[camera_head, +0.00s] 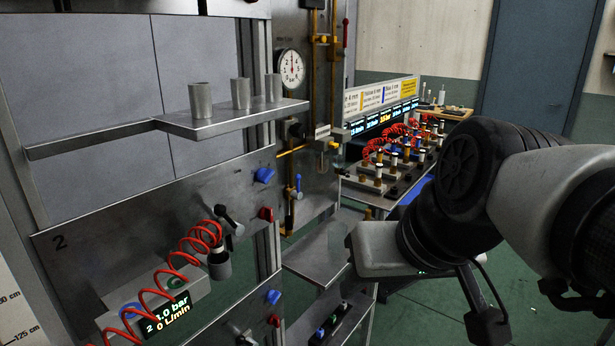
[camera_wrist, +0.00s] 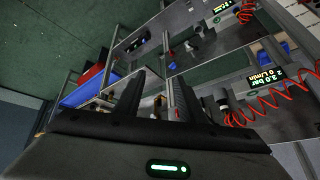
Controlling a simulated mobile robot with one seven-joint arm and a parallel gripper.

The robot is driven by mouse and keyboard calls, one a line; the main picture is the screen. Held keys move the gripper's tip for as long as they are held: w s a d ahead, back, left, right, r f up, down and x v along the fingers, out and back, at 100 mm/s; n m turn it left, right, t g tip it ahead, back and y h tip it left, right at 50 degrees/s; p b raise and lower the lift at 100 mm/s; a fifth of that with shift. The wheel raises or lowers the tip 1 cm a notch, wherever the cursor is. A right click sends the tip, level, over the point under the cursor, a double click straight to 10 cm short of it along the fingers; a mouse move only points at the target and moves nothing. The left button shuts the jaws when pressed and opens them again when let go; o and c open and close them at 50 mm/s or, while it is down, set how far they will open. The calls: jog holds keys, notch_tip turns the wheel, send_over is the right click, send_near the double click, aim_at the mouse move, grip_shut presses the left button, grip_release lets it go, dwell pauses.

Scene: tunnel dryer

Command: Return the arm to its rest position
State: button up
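My arm (camera_head: 465,175) comes in from the right of the head view, bent, with its black and white links in front of the bench behind. In the wrist view, my gripper (camera_wrist: 158,88) shows two dark fingers standing apart, with nothing visible between them. The gripper body with a green light fills the bottom of that view. In the head view the fingers cannot be made out clearly. The arm's end hangs in free space to the right of a metal rack (camera_head: 140,215), apart from it as far as I can see.
A shelf (camera_head: 200,121) on the rack holds several grey cups. A red coiled hose (camera_head: 185,245) hangs below, beside a display box (camera_head: 165,290). A bench with valves and red hoses (camera_head: 395,155) stands behind my arm. A blue-grey door (camera_head: 535,65) is at the back. Green floor is open at lower right.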

jog(key=s+d+f+m+h, duration=0.1)
jog(key=s+d+f+h, duration=0.15)
jog(key=f, duration=0.25)
notch_tip(320, 180, up, 6)
jog(key=p, duration=0.6)
jog(key=shift+d+g+y, duration=0.3)
jog(key=shift+d+y, duration=0.05)
jog(key=shift+d, duration=0.05)
jog(key=shift+s+r, duration=0.1)
